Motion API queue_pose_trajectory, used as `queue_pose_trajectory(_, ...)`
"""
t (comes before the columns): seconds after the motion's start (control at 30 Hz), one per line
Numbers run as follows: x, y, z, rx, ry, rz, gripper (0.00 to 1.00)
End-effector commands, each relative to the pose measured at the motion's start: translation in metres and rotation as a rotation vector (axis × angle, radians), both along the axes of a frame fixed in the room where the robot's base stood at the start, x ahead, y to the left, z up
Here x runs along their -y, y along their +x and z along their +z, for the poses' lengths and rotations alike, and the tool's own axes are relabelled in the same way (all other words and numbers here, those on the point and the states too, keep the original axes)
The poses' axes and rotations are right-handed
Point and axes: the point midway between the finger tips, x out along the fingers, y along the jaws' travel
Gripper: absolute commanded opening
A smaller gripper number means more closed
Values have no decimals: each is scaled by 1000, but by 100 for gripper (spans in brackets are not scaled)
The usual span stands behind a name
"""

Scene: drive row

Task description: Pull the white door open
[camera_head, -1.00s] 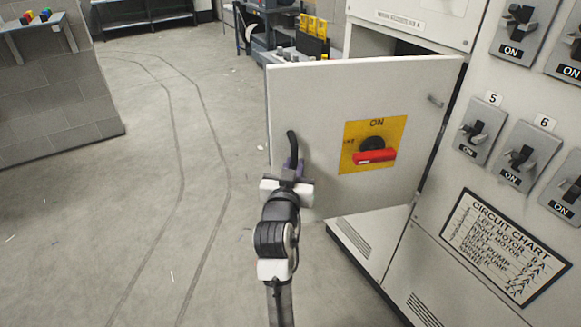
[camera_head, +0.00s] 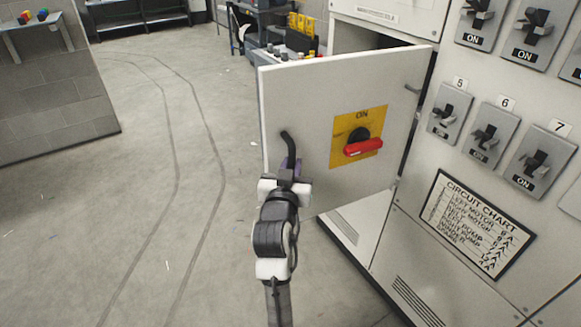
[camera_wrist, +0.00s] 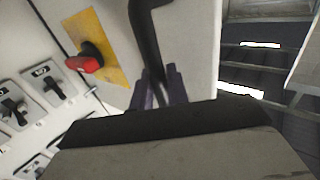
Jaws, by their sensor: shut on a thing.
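The white door (camera_head: 300,110) stands swung out from the cabinet, hinged on its right side, with a dark opening behind its top edge. It carries a yellow plate (camera_head: 341,150) with a red rotary switch (camera_head: 363,147), and a black curved handle (camera_head: 288,146) near its free left edge. My gripper (camera_head: 288,168) is at the handle's lower part. In the wrist view the purple fingers of my gripper (camera_wrist: 159,88) are shut around the black handle (camera_wrist: 146,45). The red switch (camera_wrist: 85,62) also shows there, left of the handle.
Grey breaker switches (camera_head: 483,133) and a circuit chart (camera_head: 476,225) are on the cabinet front at right. A block wall (camera_head: 55,100) stands at left. Open concrete floor (camera_head: 150,200) lies left of the door. A workbench with yellow bins (camera_head: 300,24) is behind the door.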

Motion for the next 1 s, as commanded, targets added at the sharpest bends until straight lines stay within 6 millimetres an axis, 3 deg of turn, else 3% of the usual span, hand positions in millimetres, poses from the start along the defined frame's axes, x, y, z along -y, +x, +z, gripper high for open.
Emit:
queue_pose_trajectory(0.33,7,1,2,4,-2,-15,0)
queue_pose_trajectory(0.37,7,1,2,4,-2,-15,20)
queue_pose_trajectory(0.5,5,0,1,3,-2,-12,35)
queue_pose_trajectory(1.0,2,1,0,1,-1,-4,35)
